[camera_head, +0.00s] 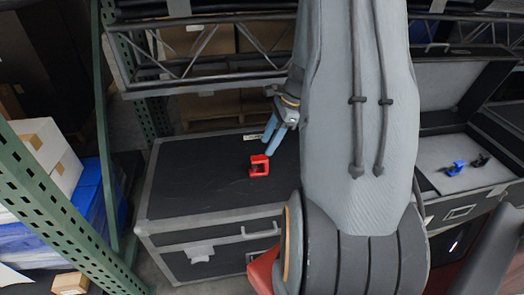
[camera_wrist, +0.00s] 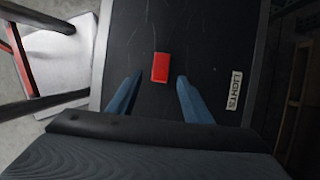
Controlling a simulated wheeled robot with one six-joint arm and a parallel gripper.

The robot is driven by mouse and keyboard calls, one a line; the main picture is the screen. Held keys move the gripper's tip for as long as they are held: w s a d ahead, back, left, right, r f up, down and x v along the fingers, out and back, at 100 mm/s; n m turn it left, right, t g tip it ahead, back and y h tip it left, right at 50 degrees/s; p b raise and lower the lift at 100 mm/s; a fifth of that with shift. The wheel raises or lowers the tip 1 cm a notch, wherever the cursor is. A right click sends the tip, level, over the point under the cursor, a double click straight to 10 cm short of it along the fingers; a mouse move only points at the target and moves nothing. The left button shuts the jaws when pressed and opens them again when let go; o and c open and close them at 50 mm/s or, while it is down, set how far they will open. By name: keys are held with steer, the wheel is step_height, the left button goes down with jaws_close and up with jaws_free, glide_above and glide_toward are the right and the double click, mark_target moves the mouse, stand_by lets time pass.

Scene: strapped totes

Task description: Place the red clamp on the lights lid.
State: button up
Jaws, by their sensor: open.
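The red clamp (camera_head: 259,166) rests on the black lid (camera_head: 200,180) of a metal-edged case in the head view. In the wrist view a white label reading LIGHTS (camera_wrist: 234,90) marks that lid (camera_wrist: 205,45). The red clamp (camera_wrist: 160,67) lies on it, just beyond my fingertips and between their lines. My gripper (camera_wrist: 156,76) is open and empty, with its two blue fingers apart. In the head view my gripper (camera_head: 271,132) is over the lid, behind and slightly right of the clamp. My arm hides the lid's right part.
An open case (camera_head: 465,180) at right holds a blue clamp (camera_head: 455,168) and a dark one (camera_head: 480,160) on a grey surface. A green rack post (camera_head: 60,200) and boxes (camera_head: 45,150) stand at left. A metal truss (camera_head: 205,50) spans behind. The lid around the clamp is clear.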

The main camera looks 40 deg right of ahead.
steer(key=s+a+r+n+h, duration=0.1)
steer(key=s+a+r+n, duration=0.2)
steer(key=a+n, duration=0.4)
steer(key=s+a+r+n+g+h, duration=0.1)
steer(key=s+a+r+n, duration=0.3)
steer(key=s+a+n, duration=0.2)
steer(key=s+a+r+n+g+h, duration=0.1)
steer(key=s+a+r+n, duration=0.3)
steer(key=a+n, duration=0.5)
steer(key=shift+s+a+n+h, duration=0.3)
steer(key=shift+s+a+h, duration=0.15)
steer(key=shift+a, duration=0.3)
